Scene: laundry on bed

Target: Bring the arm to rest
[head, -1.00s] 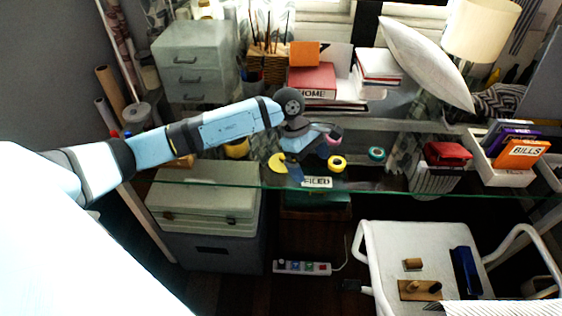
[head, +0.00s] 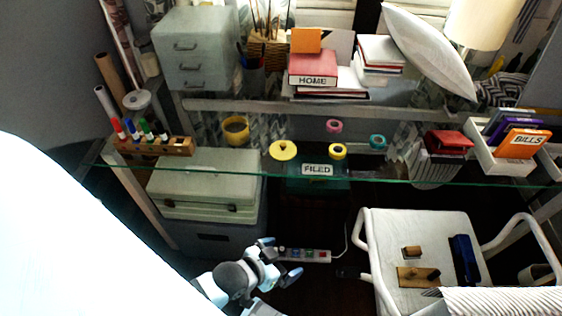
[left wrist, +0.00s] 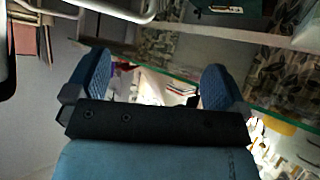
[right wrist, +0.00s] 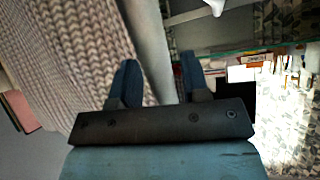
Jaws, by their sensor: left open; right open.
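My left gripper (head: 279,262) is low in the head view, in front of the glass desk and left of the white cart. Its two blue fingers are apart with nothing between them, as the left wrist view (left wrist: 155,85) also shows. My right gripper is not in the head view. In the right wrist view (right wrist: 156,82) its fingers are apart and empty, close to a cream knitted cloth (right wrist: 70,60) on the left.
The glass desk (head: 390,176) carries tape rolls (head: 283,151), a marker rack (head: 150,142), a red stapler-like item (head: 449,143) and a white file tray (head: 490,160). The white cart (head: 385,225) stands at right. Grey boxes (head: 205,190) and a power strip (head: 305,255) sit below.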

